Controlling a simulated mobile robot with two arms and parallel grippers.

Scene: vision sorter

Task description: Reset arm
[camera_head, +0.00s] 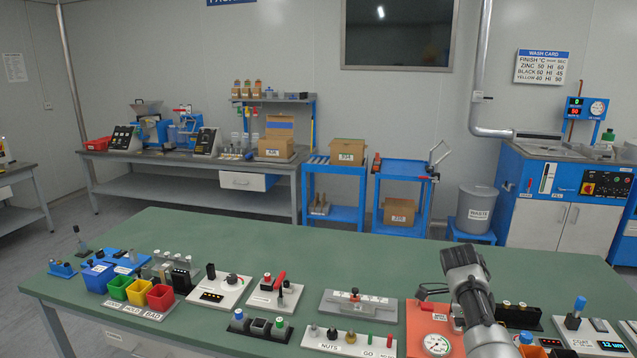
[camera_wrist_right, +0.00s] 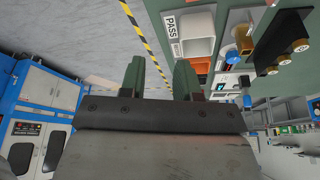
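My right arm (camera_head: 480,310) rises from the bottom right of the head view, over the right part of the green workbench (camera_head: 230,235). Its dark upper end stands above an orange panel with a round gauge; I cannot make out the fingers there. In the right wrist view my right gripper (camera_wrist_right: 159,75) shows two green-grey fingers apart, with bare floor between them and nothing held. The bench edge and a white bin marked PASS (camera_wrist_right: 172,48) lie just right of the fingers. My left gripper is not in view.
Colored bins (camera_head: 115,287), a NUTS tray (camera_head: 345,338), a grey fixture (camera_head: 357,303) and a gauge panel (camera_head: 425,318) crowd the bench front. A black block with brass knobs (camera_wrist_right: 280,50) is in the wrist view. The bench's rear strip is clear.

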